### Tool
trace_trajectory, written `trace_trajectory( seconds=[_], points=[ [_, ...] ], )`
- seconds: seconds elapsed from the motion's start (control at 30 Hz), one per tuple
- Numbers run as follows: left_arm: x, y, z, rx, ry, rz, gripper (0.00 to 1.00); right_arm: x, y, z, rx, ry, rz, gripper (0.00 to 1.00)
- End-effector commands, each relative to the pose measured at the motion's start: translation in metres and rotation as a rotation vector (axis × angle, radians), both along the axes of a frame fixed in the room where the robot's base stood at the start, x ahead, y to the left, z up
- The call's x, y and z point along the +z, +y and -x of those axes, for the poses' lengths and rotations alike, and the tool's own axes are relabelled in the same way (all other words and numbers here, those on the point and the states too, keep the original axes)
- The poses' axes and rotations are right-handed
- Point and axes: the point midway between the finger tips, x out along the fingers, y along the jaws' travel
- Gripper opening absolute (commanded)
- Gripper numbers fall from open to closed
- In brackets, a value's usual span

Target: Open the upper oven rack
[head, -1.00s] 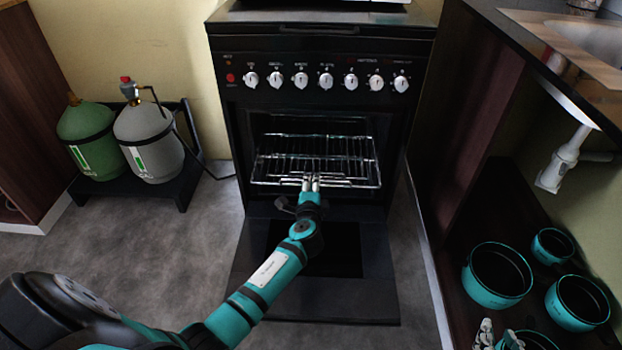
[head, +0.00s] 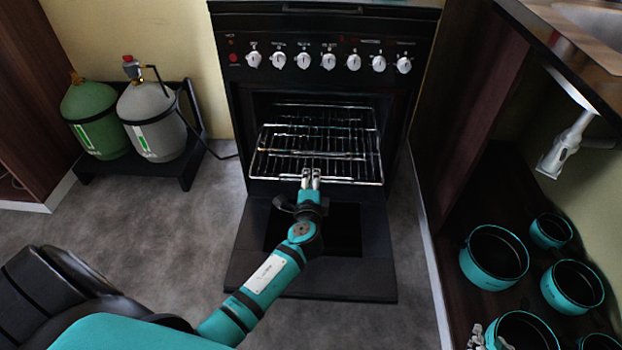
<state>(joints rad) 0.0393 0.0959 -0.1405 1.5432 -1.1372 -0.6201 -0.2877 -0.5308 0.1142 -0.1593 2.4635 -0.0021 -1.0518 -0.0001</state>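The oven (head: 230,150) stands ahead with its door (head: 250,285) folded down. A wire rack (head: 376,160) slopes out of the dark opening toward me, its front edge near the opening's lower lip. The bars overlap, so a second rack below is hard to separate. My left gripper (head: 311,179) is at the rack's front bar, left of its middle, with its fingers close together around the wire; the contact is small in view. My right gripper (head: 490,338) shows only partly at the bottom edge, in front of a teal pot, with its finger pieces apart and empty.
Several teal pots (head: 483,268) stand on the low shelf at right, under the counter (head: 560,55) and sink pipe (head: 567,143). A green gas bottle (head: 92,120) and a grey one (head: 150,120) stand on a black stand at left. Floor is clear left of the door.

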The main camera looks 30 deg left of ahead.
Motion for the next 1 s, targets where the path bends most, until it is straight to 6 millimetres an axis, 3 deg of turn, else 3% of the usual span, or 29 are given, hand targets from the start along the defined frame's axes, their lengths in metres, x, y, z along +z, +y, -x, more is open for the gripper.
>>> trace_trajectory(
  seconds=[0.27,0.73,1.0],
  points=[
    [0.000,-0.006,0.005,-0.004,0.001,0.002,0.17,-0.002,-0.005,0.000,0.001,0.002,-0.008,0.29],
    [0.018,-0.041,0.084,-0.001,0.001,0.004,0.17,-0.001,-0.004,0.000,0.001,0.000,-0.007,0.29],
    [0.024,-0.051,0.105,-0.001,0.000,0.004,0.17,-0.001,-0.003,0.000,0.001,0.000,-0.006,0.29]
  ],
)
